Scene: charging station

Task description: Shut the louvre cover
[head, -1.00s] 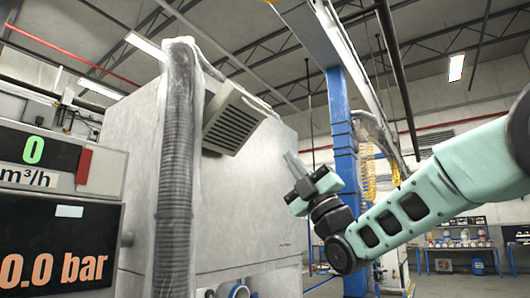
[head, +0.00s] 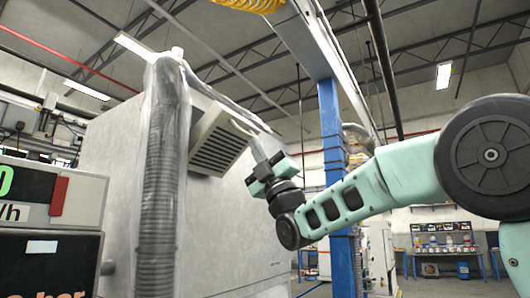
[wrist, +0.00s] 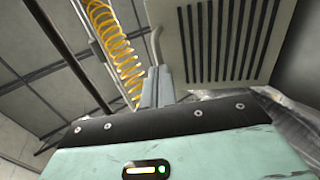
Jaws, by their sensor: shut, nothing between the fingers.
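The louvre cover (head: 218,143) is a pale grey slatted panel high on the large grey cabinet (head: 120,165). It stands tilted out from the cabinet face, so it is open. My gripper (head: 256,132) is shut and empty, just right of the cover's outer edge. In the wrist view the louvre cover (wrist: 225,40) fills the upper right, its dark slats facing me. My shut fingers (wrist: 156,87) are beside its left edge; I cannot tell whether they touch it. A thin grey curved piece shows behind the fingertips.
A grey ribbed hose (head: 160,180) wrapped in clear film runs up the cabinet left of the cover. A blue post (head: 338,170) stands behind my arm. A display unit (head: 45,215) is at the lower left. A yellow coiled hose (wrist: 113,45) hangs in the wrist view.

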